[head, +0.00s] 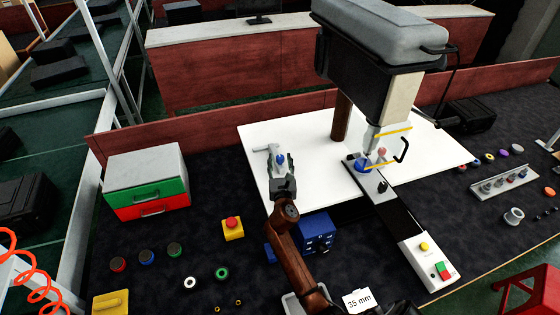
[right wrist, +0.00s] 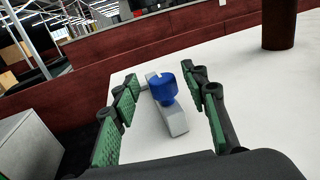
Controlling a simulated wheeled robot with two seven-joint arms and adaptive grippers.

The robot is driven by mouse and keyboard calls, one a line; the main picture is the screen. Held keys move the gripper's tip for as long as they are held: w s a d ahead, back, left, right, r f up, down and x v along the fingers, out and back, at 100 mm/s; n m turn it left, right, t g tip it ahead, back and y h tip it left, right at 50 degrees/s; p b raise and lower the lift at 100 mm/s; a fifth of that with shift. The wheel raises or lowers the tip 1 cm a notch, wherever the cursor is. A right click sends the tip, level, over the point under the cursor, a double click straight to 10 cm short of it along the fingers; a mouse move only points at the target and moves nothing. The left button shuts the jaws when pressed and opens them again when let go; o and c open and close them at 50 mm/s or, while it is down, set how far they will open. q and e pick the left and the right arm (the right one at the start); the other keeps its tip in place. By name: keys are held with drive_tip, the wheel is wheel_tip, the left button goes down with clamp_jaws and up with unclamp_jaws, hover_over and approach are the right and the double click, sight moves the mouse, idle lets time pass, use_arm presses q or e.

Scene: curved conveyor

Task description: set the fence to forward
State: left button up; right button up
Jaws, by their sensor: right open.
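A blue knob (head: 281,159) stands on a short grey bar (head: 266,148) at the left part of the white table (head: 258,185). In the right wrist view the blue knob (right wrist: 162,88) is a round cap on top of the grey block (right wrist: 175,121). My right gripper (head: 283,163) is open, with its green-padded fingers (right wrist: 160,76) on either side of the knob and a gap on both sides. Which part is the fence is not clear. A dark slide (head: 378,188) with small knobs lies under the machine head. My left gripper is not in view.
The grey machine head (head: 385,35) hangs over the table's right part, with a brown column (head: 341,117) behind. A blue box (head: 315,233) stands beside my right arm. A control box (head: 428,262), yellow button box (head: 232,228) and drawer unit (head: 147,168) stand around.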

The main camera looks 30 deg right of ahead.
drive_tip(key=shift+w+d, duration=0.1)
drive_tip(key=shift+d, duration=0.1)
drive_tip(key=c, duration=0.5)
clamp_jaws()
